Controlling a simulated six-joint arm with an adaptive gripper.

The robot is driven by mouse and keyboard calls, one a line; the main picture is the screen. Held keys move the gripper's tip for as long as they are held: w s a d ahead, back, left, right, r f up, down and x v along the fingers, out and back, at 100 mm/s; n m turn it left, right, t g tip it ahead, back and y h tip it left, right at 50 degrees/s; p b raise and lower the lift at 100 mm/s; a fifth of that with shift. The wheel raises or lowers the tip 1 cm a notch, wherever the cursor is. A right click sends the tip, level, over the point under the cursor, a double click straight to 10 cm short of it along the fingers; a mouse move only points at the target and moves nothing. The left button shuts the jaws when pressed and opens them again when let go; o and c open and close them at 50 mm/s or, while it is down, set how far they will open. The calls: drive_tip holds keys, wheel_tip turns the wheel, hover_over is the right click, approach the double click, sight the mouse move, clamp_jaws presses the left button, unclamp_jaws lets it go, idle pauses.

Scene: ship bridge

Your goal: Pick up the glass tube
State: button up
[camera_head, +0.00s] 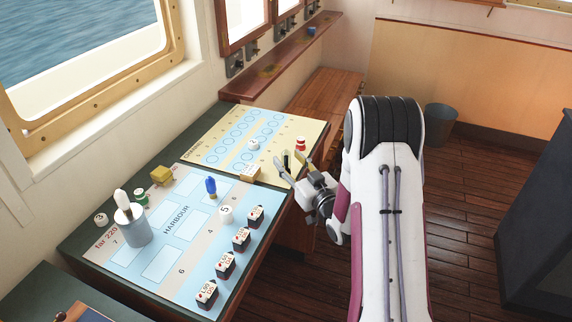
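I cannot single out a glass tube with certainty. A small upright blue piece (211,187), perhaps glass, stands on the pale blue harbour chart (127,255). A white rounded piece (122,199) stands up out of a grey cylinder (135,229) on the chart's left. My gripper (290,165) is over the right edge of the table, beside the cream chart (221,128), with its fingers spread. A small dark and pale detail shows between the fingers; I cannot tell whether it is an object or a finger pad. The gripper is apart from the blue piece.
Several black-and-white labelled blocks (225,264) line the harbour chart's right side. A bin (441,124) is on the floor.

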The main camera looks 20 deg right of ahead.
drive_tip(key=shift+w+a, duration=0.15)
drive_tip(key=shift+w, duration=1.05)
clamp_jaws()
